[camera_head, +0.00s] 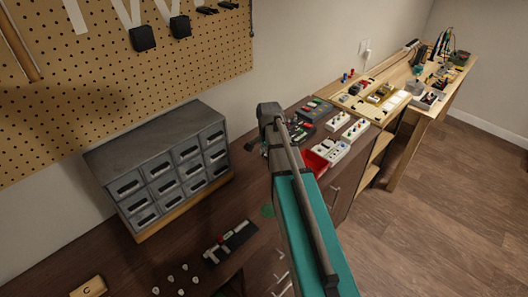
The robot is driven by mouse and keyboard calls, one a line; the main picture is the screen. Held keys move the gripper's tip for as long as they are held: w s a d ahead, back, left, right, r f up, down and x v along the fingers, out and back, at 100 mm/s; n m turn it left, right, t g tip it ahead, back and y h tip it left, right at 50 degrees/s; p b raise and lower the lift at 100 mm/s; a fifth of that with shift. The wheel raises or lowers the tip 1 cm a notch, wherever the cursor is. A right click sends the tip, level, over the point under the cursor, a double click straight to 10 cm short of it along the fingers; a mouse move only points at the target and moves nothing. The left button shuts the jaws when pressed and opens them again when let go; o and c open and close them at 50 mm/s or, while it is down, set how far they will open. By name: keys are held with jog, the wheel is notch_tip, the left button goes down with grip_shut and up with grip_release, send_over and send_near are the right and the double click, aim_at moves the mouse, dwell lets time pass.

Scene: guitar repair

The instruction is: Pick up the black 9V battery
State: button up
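I cannot pick out the black 9V battery for certain; small items on the benches are too small to tell. My arm, with a teal link and a grey joint at its top, rises through the middle of the view and hides part of the dark bench behind it. I cannot make out gripper fingers; a small dark part shows just left of the arm's top, but I cannot tell what it is.
A grey drawer cabinet (168,168) stands on the dark bench, below a pegboard (105,88). A black item with red and white parts (230,242), small knobs (171,279) and a wooden block marked C (89,287) lie in front. Right are pedals (353,130), a red tray (315,163) and a cluttered light-wood bench (408,103). The floor (440,205) is clear.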

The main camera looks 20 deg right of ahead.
jog(key=s+r+p, duration=0.4)
jog(key=s+r, duration=0.1)
jog(key=s, duration=0.5)
jog(key=shift+s+a+r+p, duration=0.2)
jog(key=shift+a+r+p, duration=0.15)
jog(key=shift+a+p, duration=0.05)
jog(key=shift+s, duration=0.1)
